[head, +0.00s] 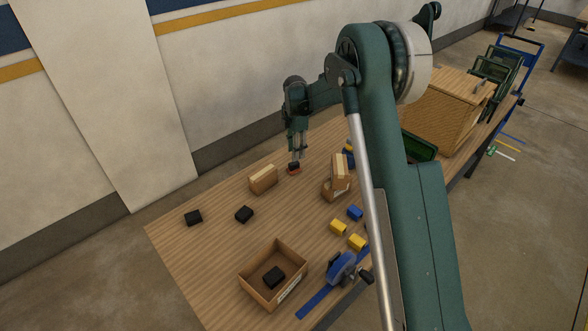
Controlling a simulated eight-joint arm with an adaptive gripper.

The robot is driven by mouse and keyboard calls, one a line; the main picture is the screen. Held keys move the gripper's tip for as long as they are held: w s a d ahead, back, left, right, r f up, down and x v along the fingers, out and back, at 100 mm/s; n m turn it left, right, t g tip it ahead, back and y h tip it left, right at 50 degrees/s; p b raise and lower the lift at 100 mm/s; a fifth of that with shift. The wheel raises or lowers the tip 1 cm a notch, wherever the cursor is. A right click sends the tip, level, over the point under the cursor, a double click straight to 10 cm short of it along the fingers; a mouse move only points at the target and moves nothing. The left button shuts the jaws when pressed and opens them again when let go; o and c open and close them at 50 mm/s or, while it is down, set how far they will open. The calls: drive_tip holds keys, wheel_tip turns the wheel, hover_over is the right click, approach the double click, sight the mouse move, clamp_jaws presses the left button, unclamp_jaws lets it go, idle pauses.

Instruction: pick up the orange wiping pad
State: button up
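A small orange-red pad (294,171) lies on the wooden table toward the wall side, just below my gripper's tips. My gripper (296,163) points down from the arm with its fingertips at or right above the pad. Dark shapes at the tips cover the pad's upper part. The view is too small to tell whether the fingers are touching the pad or closed on it.
A cardboard block (263,179) stands left of my gripper and a cardboard box (336,183) right of it. Black blocks (244,214) lie front left. An open box (248,274) holds a black block. Yellow blocks (338,227) and a blue block (355,212) lie right.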

sight(295, 163)
drive_tip(key=shift+f, duration=1.3)
drive_tip(key=shift+d+f, duration=0.1)
drive_tip(key=shift+f, duration=2.55)
drive_tip(key=c, duration=1)
